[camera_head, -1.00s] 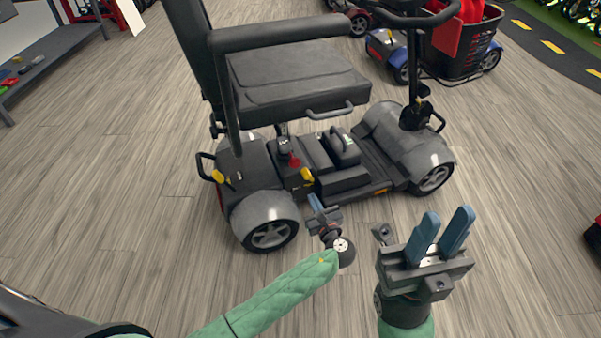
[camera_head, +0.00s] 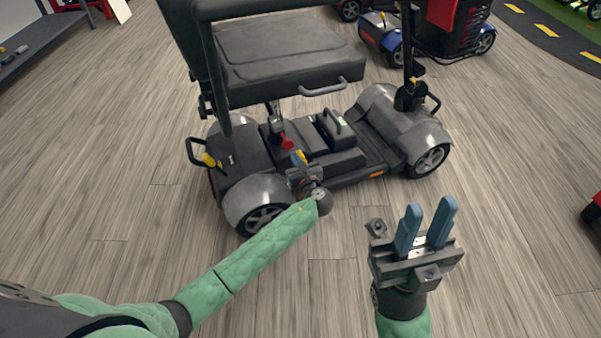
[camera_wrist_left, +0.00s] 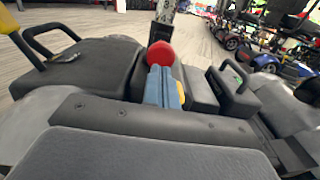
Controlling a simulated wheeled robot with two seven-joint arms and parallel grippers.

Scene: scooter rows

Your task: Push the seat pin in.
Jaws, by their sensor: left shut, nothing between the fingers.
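The seat pin shows as a red knob (camera_head: 287,143) at the foot of the seat post (camera_head: 274,118), under the scooter's seat. In the left wrist view the red knob (camera_wrist_left: 160,52) is just beyond my blue fingertips. My left gripper (camera_head: 299,160) reaches in from the scooter's near side, its fingers together and empty. In the left wrist view its fingertips (camera_wrist_left: 160,72) overlap the knob's lower edge; I cannot tell whether they touch. The pin's shaft is hidden. My right gripper (camera_head: 427,212) is off to the right over the floor, its blue fingers apart and empty.
The grey seat (camera_head: 290,60) overhangs the knob. The rear wheel (camera_head: 264,217) and its fender (camera_head: 254,193) are close to my left arm. A yellow lever (camera_head: 209,160) and a black handle are at the rear. The floor (camera_head: 520,180) to the right is clear.

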